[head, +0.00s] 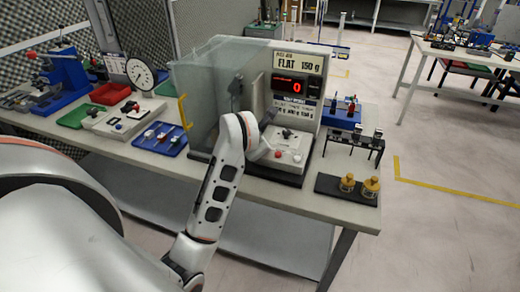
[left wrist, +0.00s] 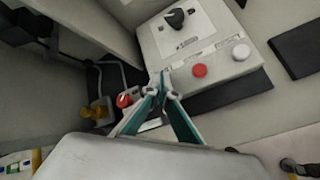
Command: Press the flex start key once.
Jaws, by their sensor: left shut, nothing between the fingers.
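The test machine (head: 299,100) stands on the bench with a sign reading "FLAT 150 g" and a red display showing 0. Its sloped control panel (head: 284,146) has a black knob (left wrist: 175,17), a red round button (left wrist: 199,70) and a white round button (left wrist: 241,52). The labels by the buttons are too small to read, so I cannot tell which is the flex start key. My left gripper (left wrist: 160,88) is shut and empty, with its tips beside the panel's edge, apart from the red button in the picture. My right gripper is not in view.
A clear guard (head: 205,85) with a yellow handle (head: 184,112) stands left of the panel. A red knob (left wrist: 124,100) and a yellow part (left wrist: 95,110) lie beyond the fingers. A blue tray (head: 160,140) and a black stand with brass weights (head: 347,185) flank the machine.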

